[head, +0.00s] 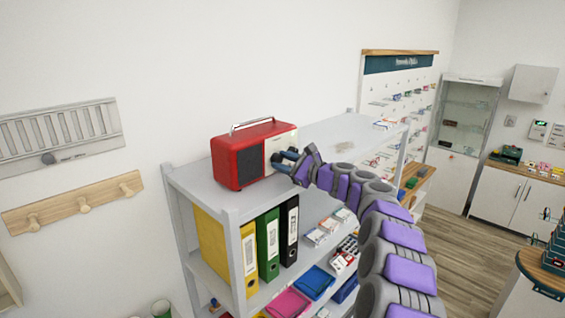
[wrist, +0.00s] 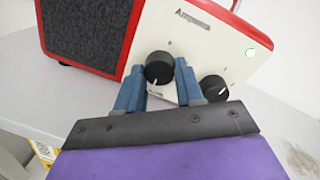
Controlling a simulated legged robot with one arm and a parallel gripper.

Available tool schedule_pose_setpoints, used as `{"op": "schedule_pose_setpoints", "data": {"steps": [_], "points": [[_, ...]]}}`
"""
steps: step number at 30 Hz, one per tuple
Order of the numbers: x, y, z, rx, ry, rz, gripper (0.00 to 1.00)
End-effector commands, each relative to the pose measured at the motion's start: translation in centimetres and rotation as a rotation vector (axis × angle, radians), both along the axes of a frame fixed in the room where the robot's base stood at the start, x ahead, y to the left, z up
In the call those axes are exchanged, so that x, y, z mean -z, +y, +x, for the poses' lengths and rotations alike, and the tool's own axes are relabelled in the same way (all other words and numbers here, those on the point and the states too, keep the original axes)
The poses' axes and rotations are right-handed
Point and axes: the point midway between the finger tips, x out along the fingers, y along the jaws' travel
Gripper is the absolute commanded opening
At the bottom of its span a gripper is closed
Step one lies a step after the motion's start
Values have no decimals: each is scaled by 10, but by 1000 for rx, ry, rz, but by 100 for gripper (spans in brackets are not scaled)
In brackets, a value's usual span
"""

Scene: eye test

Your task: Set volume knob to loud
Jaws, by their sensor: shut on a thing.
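A red radio (head: 238,161) with a dark speaker grille and a silver handle stands on top of a grey shelf unit (head: 215,192). In the wrist view, the radio's cream front panel (wrist: 205,38) bears two black knobs. My gripper (wrist: 158,74) has its blue fingers on either side of the left knob (wrist: 159,66), shut on it. A white mark shows low on this knob. The right knob (wrist: 214,87) is just right of my right finger, partly hidden. The small print by the knobs is too small to read. In the head view, my gripper (head: 284,157) covers the knobs.
Yellow, green (head: 268,245) and black binders stand on the level below, beside boxes and pink and blue items. The shelf top right of the radio is mostly clear. A wooden peg rail (head: 75,203) is on the left wall. A small green light (wrist: 250,52) shows on the panel.

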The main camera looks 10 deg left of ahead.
Motion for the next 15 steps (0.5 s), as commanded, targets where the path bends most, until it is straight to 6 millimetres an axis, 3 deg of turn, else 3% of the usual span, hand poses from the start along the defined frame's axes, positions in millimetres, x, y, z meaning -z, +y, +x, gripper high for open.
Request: {"op": "schedule_pose_setpoints", "data": {"steps": [1,15], "points": [[8,0,1,0,18,-1,6],[8,3,1,-1,37,11,6]]}}
